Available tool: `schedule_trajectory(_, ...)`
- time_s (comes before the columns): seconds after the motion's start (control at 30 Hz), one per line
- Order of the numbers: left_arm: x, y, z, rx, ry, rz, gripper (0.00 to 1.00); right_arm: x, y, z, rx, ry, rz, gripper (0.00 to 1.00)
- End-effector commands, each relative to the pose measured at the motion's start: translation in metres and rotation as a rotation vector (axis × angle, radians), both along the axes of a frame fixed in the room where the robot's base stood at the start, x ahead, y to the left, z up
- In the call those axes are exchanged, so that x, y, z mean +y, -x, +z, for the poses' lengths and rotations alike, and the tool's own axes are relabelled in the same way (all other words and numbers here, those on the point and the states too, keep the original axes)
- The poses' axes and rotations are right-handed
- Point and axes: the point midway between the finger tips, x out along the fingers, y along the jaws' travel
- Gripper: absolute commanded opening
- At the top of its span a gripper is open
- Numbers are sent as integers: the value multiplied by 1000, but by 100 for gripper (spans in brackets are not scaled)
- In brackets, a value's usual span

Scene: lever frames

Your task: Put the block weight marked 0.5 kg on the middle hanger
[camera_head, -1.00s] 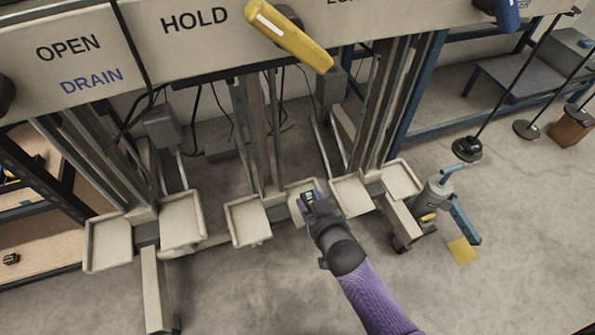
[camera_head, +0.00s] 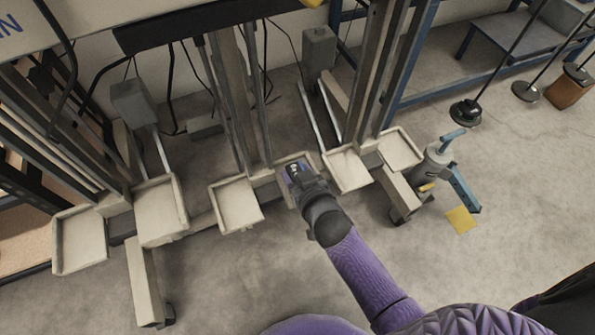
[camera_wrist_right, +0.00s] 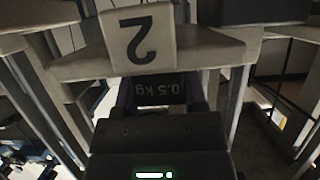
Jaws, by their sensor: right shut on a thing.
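The block weight (camera_wrist_right: 158,90) is dark with "0.5 kg" printed on it, which reads upside down in the right wrist view. My right gripper (camera_head: 297,174) is shut on it, with a finger on each side. In the head view the gripper is over the right tray (camera_head: 283,160) of the middle pair and hides most of it. The left tray (camera_head: 236,205) of that pair looks empty. A pale plate marked "2" (camera_wrist_right: 138,40) is just beyond the block. I cannot tell whether the block touches the tray. My left gripper is not in view.
Empty trays stand on both sides: a left pair (camera_head: 160,210) and a right pair (camera_head: 347,168). Upright posts and cables rise behind them. A grey cylinder with a blue handle (camera_head: 435,165) stands on the floor at the right. Open floor lies in front.

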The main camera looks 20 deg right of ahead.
Motion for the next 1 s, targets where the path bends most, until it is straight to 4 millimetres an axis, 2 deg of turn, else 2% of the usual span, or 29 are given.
schedule_trajectory(0.03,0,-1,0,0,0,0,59,0,-1,0,-2,0,0,0)
schedule_trajectory(0.07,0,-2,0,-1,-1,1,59,0,0,-1,0,0,0,58)
schedule_trajectory(0.1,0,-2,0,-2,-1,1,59,0,0,0,0,0,0,66)
schedule_trajectory(0.43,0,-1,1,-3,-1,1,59,0,0,1,-1,0,0,68)
schedule_trajectory(0.53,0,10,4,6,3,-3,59,0,3,7,-1,-1,0,68)
schedule_trajectory(0.73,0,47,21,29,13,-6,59,-1,29,20,-2,-2,-1,68)
schedule_trajectory(1.0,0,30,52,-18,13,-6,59,-3,89,47,-2,-2,-2,68)
